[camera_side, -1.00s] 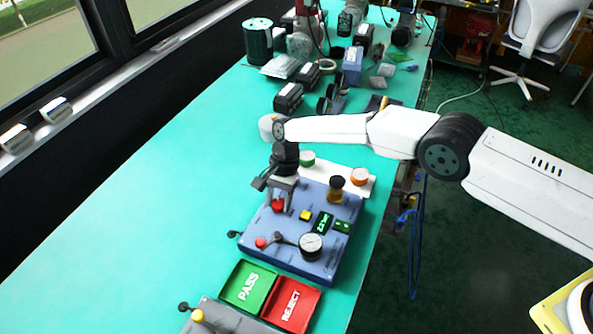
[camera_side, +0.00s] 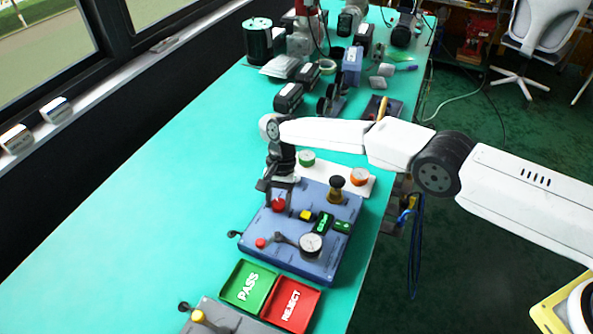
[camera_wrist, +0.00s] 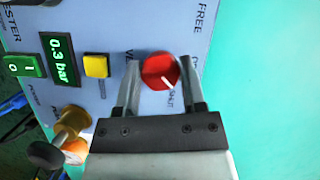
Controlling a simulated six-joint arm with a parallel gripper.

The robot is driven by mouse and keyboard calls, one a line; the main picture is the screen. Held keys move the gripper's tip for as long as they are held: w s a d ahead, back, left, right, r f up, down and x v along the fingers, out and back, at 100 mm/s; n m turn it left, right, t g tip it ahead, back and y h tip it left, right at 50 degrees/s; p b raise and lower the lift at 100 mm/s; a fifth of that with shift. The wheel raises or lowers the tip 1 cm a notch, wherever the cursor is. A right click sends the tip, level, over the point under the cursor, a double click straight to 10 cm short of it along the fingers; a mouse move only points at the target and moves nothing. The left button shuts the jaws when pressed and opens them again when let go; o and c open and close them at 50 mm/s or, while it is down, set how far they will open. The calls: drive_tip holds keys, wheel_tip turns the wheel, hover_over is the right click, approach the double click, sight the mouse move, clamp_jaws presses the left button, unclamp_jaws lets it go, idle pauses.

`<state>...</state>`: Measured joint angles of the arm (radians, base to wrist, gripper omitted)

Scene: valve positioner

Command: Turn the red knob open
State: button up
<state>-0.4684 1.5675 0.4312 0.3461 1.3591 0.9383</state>
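The red knob (camera_wrist: 158,70) is on the blue tester panel (camera_wrist: 110,22). Its white pointer line points down and right in the wrist view, towards the printed word SHUT. In the side view the red knob (camera_side: 278,205) sits below my gripper (camera_side: 279,198). My gripper (camera_wrist: 161,62) has one finger on each side of the knob in the wrist view. The fingers are spread and look very close to the knob's sides; whether they touch it is unclear. The green display (camera_wrist: 60,60) reads 0.3 bar.
A yellow button (camera_wrist: 96,65) and a green rocker switch (camera_wrist: 22,66) are beside the display. Green PASS (camera_side: 227,289) and red REJECT (camera_side: 277,328) trays lie in front.

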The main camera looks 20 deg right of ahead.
drive_tip(key=o, duration=0.4)
drive_tip(key=shift+o, duration=0.2)
drive_tip(key=shift+r, duration=0.15)
drive_tip(key=v, duration=0.7)
drive_tip(key=shift+r, duration=0.3)
drive_tip(key=shift+d, duration=0.1)
